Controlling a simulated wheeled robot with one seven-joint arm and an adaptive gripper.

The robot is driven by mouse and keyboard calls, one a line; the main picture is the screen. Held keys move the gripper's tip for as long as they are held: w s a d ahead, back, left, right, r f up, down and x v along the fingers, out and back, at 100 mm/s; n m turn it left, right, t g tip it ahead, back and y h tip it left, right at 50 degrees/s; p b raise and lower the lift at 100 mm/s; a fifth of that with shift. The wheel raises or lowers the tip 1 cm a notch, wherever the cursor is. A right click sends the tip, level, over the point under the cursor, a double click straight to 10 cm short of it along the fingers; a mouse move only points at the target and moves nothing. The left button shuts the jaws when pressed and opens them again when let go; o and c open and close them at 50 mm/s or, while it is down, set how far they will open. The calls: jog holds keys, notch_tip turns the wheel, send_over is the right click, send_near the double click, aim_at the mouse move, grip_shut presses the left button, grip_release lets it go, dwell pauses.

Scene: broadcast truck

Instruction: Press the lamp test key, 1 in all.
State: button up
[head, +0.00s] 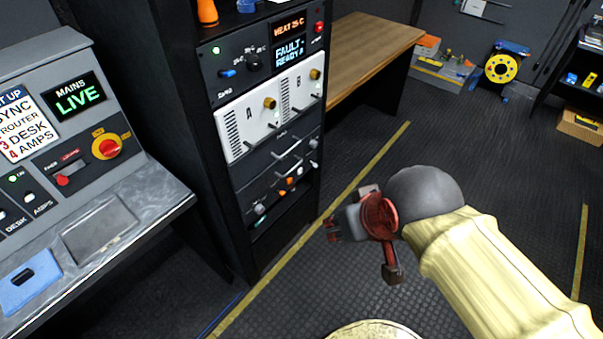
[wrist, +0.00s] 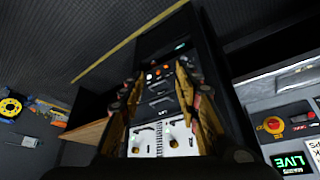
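I cannot tell which control is the lamp test key; the small labels are unreadable. The black equipment rack (head: 236,170) stands left of my gripper in the head view. Its top panel has a blue knob (head: 228,73), a black knob (head: 254,64), a red button (head: 319,27) and a lit screen reading FAULT, READY A (head: 289,51). A lower panel has small white and orange controls (head: 284,192). My gripper (head: 358,235) is right of the rack, apart from it. The wrist view shows its two fingers spread and nothing between them (wrist: 158,75), with the rack beyond.
A wooden bench (head: 375,42) stands behind the rack. A yellow reel (head: 502,68) is at the back. The floor between is clear.

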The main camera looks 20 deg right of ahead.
grip_shut()
dwell(1.4)
